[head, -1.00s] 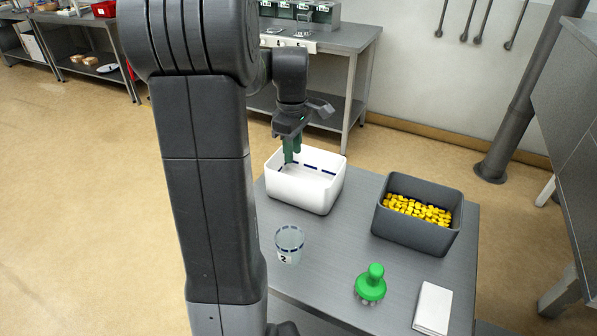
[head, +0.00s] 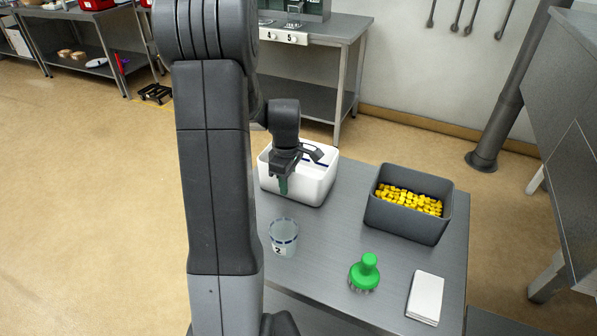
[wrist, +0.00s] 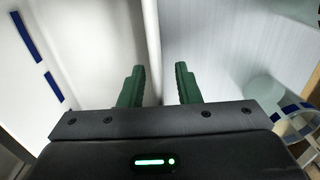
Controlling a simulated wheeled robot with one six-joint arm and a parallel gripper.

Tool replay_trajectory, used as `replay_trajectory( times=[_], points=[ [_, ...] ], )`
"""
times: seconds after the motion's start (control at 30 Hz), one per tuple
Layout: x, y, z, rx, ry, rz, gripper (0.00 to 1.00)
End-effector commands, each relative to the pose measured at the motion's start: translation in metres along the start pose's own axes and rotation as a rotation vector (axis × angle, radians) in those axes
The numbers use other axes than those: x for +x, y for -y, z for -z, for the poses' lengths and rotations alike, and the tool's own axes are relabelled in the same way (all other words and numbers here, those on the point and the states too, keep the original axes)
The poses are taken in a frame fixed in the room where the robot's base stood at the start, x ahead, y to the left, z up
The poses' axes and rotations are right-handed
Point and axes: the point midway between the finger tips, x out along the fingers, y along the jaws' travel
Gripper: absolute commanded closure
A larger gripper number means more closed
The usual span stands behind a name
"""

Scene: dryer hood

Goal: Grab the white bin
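The white bin (head: 315,186) stands upright on the table's far left part in the head view. Its white interior with blue dashes fills the left of the wrist view (wrist: 85,40). My gripper (head: 283,187) is at the bin's near wall. In the wrist view my gripper (wrist: 158,84) is open, its two green fingers apart. The bin's wall runs between them, with the left finger on the inner side and the right finger over the table side. I cannot tell whether either finger touches the wall. My arm hides part of the bin in the head view.
A grey bin (head: 408,218) with yellow pieces stands right of the white bin. A clear cup (head: 284,238) marked 2, a green-handled brush (head: 364,272) and a white pad (head: 425,298) are nearer on the table (head: 325,245). A workbench (head: 340,35) stands behind.

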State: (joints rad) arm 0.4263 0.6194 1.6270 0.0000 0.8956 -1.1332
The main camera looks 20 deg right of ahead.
Motion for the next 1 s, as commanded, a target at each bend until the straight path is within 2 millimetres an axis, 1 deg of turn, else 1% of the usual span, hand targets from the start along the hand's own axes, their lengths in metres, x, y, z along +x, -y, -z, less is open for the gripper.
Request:
replay_trajectory(
  times=[0.1, 0.27, 0.37, 0.4, 0.43, 0.83, 0.93, 1.0],
  points=[
    [0.005, 0.000, 0.000, 0.000, 0.000, 0.000, 0.70],
    [0.004, 0.000, 0.000, 0.000, 0.000, -0.001, 0.70],
    [0.004, 0.000, 0.000, 0.000, 0.000, -0.001, 0.88],
    [0.004, 0.000, 0.000, 0.000, 0.000, 0.000, 0.96],
    [0.004, 0.000, 0.000, 0.000, 0.000, 0.000, 1.00],
    [0.002, -0.001, 0.000, 0.000, -0.001, -0.003, 1.00],
    [-0.007, -0.001, 0.001, 0.000, -0.002, -0.006, 1.00],
    [-0.017, -0.001, 0.001, 0.000, -0.003, -0.007, 1.00]
  ],
)
